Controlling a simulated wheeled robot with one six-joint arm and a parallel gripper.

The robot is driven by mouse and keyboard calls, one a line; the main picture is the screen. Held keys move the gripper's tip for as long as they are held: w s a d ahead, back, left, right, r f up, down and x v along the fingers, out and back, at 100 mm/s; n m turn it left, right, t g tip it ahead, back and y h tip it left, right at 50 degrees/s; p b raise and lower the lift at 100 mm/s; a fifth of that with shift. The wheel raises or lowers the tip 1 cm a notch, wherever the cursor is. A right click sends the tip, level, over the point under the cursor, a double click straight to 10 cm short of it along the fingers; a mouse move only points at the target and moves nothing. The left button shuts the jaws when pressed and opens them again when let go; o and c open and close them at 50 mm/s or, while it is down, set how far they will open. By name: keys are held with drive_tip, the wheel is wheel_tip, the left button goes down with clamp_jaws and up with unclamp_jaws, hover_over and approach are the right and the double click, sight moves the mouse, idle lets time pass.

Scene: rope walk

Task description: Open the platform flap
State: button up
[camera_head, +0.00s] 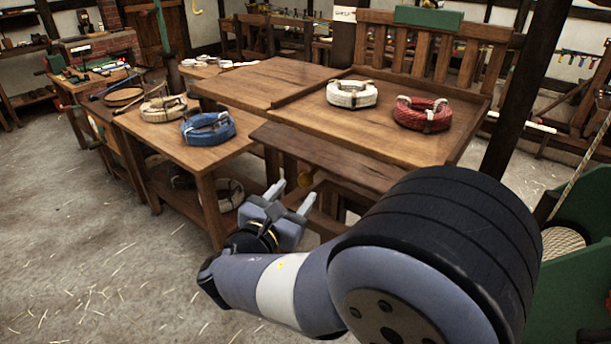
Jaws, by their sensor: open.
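The wooden platform (440,143) has a slatted back rail and a raised edge. A plank-like board (330,153) runs along its front, slightly below the top; it looks like the flap, but I cannot tell for certain. A small yellowish knob (305,180) shows below this board. My gripper (292,196) is open and empty, its fingers pointing up toward the board's underside near the knob. I see no contact, but the depth between them is hard to judge. My arm hides the board's right end and the platform's lower right part.
White (352,93) and red (423,113) rope coils lie on the platform. A lower table (180,153) at left holds blue (208,128) and tan (163,108) coils. A dark post (520,95) and green structure (577,260) stand at right. The left floor is clear.

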sight(302, 184)
drive_tip(key=x, duration=0.6)
drive_tip(key=shift+p, duration=0.4)
clamp_jaws()
drive_tip(key=shift+r, duration=0.1)
